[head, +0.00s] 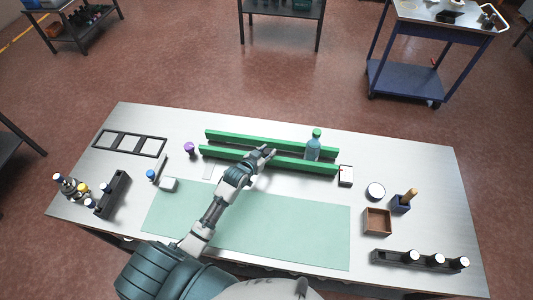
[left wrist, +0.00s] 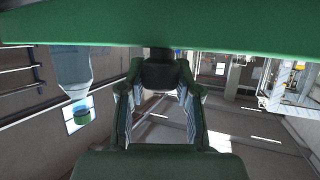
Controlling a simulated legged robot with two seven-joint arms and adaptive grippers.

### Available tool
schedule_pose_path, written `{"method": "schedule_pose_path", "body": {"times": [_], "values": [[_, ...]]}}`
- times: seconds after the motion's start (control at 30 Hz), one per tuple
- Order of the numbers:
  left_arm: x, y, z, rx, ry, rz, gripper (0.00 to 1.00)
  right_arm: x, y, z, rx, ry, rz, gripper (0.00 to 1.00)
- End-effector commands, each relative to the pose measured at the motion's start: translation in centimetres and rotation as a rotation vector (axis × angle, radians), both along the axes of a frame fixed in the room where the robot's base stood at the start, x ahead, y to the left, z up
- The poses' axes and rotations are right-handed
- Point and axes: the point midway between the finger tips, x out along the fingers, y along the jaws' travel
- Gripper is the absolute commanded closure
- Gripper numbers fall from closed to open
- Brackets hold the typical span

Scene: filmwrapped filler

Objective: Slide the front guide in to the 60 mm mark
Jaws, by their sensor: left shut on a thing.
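The front guide (head: 310,164) is a long green rail on the grey table. The green back guide (head: 230,137) runs behind it, with a gap between the two. My left gripper (head: 266,154) is at the middle of the front guide. In the left wrist view, my left gripper (left wrist: 158,90) has its fingers on both sides of a black knob (left wrist: 160,72) under the green rail (left wrist: 230,30), and is shut on it. A pale strip (head: 208,171) lies by the guide's left end; no 60 mm mark is readable. My right gripper is not in view.
A blue bottle with a green cap (head: 313,148) stands between the guides near their right end. A small black-and-white box (head: 346,176) is beside the front guide's right end. A purple-topped item (head: 190,149) is at the left. A pale green mat (head: 290,230) lies in front.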

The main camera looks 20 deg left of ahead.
Motion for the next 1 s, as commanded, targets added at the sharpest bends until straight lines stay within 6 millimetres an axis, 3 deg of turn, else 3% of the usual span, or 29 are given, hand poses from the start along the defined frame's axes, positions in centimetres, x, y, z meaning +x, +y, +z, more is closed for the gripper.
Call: {"method": "schedule_pose_path", "body": {"times": [0.03, 0.07, 0.13, 0.17, 0.57, 1.0], "values": [[0.0, 0.0, -0.1, -0.001, 0.002, 0.000, 1.00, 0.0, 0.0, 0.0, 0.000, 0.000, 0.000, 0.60], [-0.1, 0.0, -0.1, -0.001, 0.002, 0.000, 0.62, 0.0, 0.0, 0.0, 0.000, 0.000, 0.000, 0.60], [-0.1, 0.0, -0.1, -0.001, 0.001, 0.000, 0.45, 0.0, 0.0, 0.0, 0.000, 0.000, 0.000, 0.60], [-0.1, 0.0, -0.1, -0.001, 0.001, 0.000, 0.41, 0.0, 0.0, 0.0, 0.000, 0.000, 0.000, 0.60], [-0.9, 0.2, 0.2, 0.000, 0.001, 0.001, 0.41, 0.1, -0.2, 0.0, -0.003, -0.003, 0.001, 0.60], [-9.1, 1.3, 3.5, 0.000, 0.004, 0.000, 0.41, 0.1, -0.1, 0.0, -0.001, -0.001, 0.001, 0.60]]}}
